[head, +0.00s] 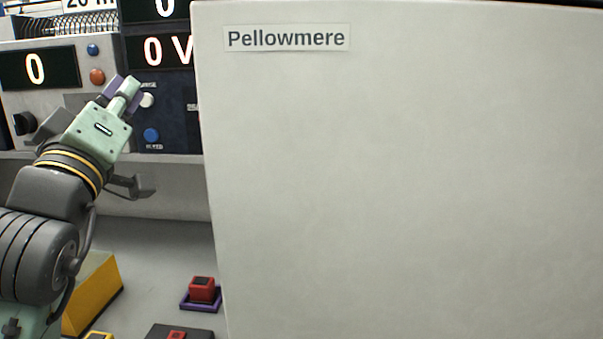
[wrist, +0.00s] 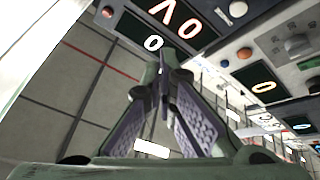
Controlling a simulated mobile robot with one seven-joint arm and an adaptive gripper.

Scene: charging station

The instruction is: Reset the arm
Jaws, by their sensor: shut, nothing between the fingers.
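My gripper (head: 128,89) is raised at the upper left of the head view, tilted up and to the right. It is in front of the instrument panels, close to a white button (head: 147,101) in the picture; I cannot tell whether they touch. In the wrist view its purple-padded fingers (wrist: 164,72) converge at the tips with nothing between them. Two displays, a grey panel's display (head: 36,69) and a dark panel's display (head: 166,51), read 0 and 0 V.
A large pale panel labelled Pellowmere (head: 400,180) hides the right side. On the grey surface are a yellow block (head: 95,290), a red block (head: 202,289) on a purple base, and a dark base (head: 200,334) at the bottom edge. Orange (head: 97,76) and blue (head: 151,135) buttons are near my gripper.

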